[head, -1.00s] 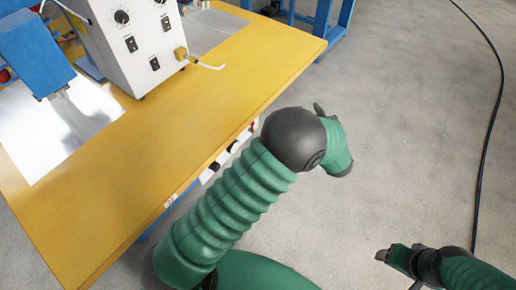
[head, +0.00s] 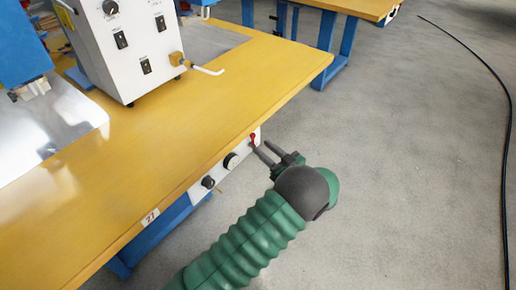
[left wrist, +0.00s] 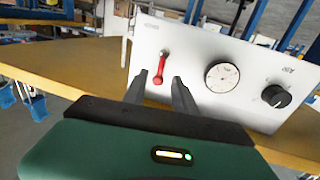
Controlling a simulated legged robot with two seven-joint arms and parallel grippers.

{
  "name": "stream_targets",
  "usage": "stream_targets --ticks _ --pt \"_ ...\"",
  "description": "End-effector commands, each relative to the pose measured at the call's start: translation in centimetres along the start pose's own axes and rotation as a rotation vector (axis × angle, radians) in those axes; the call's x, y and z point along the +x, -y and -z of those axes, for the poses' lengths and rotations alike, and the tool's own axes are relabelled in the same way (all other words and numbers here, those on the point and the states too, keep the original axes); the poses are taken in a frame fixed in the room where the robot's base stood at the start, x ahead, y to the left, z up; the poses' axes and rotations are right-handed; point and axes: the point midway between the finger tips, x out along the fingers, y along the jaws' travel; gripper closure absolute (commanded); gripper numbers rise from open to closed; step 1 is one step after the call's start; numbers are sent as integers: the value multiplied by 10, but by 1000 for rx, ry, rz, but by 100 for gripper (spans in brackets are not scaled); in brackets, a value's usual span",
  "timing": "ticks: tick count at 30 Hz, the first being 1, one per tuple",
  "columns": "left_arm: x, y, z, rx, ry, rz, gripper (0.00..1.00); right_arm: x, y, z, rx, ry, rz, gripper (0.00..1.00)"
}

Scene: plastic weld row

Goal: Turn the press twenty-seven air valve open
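The air valve's red lever (head: 253,139) is at the right end of a white panel (head: 226,164) under the table's front edge. In the left wrist view the red lever (left wrist: 159,70) points nearly straight up and down in the picture. My left gripper (head: 263,153) is in front of the panel's right end, its fingers pointing at the lever. In the left wrist view my left gripper (left wrist: 160,92) is open and empty, with the lever showing between and just beyond the fingertips. I cannot tell whether they touch. My right gripper is out of view.
The panel also carries a round gauge (left wrist: 222,77) and a black knob (left wrist: 276,96). A number tag (head: 150,217) is on the yellow table's (head: 185,130) front edge. A white control box (head: 125,45) stands on the table. A black cable (head: 490,85) lies on open floor.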

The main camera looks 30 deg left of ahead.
Motion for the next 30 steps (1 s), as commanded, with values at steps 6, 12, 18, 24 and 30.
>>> stream_targets --ticks 6,12,18,24,30 --pt "33 0 -2 -1 0 -1 67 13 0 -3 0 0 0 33" --pt "37 0 1 0 0 -2 67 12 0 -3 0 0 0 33" --pt "37 0 0 0 0 -1 78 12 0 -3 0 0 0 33" --pt "37 0 0 0 -1 -1 100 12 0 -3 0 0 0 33" --pt "37 0 1 -1 -2 -2 100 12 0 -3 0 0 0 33"
